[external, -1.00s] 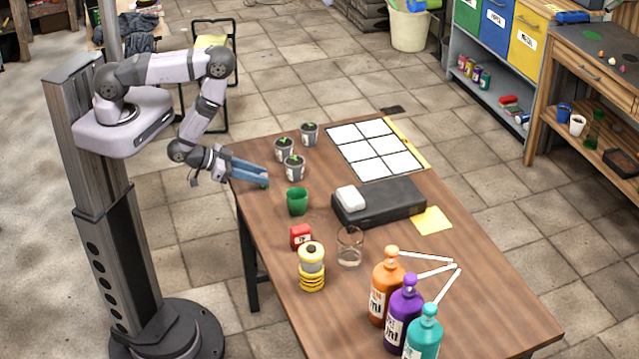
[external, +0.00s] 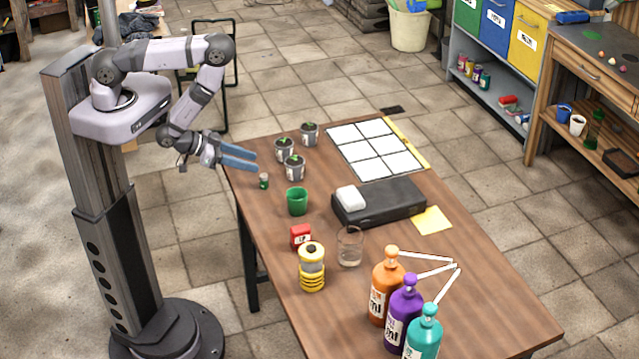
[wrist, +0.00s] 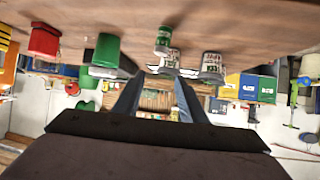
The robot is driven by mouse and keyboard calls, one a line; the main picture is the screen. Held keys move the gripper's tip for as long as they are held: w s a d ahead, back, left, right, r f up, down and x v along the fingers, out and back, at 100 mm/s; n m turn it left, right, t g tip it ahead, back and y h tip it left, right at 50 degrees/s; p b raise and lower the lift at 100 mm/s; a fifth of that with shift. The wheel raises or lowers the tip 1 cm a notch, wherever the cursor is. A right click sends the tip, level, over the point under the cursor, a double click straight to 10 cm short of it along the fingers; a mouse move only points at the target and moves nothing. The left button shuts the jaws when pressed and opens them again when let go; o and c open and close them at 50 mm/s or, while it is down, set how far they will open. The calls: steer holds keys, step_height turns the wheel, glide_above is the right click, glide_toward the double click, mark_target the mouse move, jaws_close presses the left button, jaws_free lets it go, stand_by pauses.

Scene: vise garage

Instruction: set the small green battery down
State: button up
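The small green battery (external: 264,181) stands upright on the table near its left edge, in front of the small grey pots. It also shows in the wrist view (wrist: 163,40), standing on the table, which appears upside down there. My gripper (external: 256,161) is just above and left of the battery at the table's edge. In the wrist view my gripper (wrist: 158,82) has its two blue fingers spread with nothing between them. The battery is clear of the fingers.
Small grey pots with plants (external: 294,168) stand close behind the battery. A black case (external: 385,204) lies to the right. Coloured bottles (external: 403,310) stand at the front.

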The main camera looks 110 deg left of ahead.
steer(key=shift+r+p, duration=0.95)
steer(key=shift+r, duration=0.7)
steer(key=w+d+r+m+g+h, duration=0.5)
steer(key=d+r, duration=0.3)
steer(key=d, duration=0.4)
steer(key=s+d+r+m+g+h, duration=0.2)
steer(key=s+d+r+g, duration=0.2)
steer(key=s+d+r, duration=0.3)
steer(key=s+r, duration=0.4)
steer(key=s, duration=0.1)
steer(key=shift+s+d+g, duration=0.15)
steer(key=shift+s+g, duration=0.1)
steer(key=shift+g, duration=0.15)
steer(key=shift+f, duration=0.2)
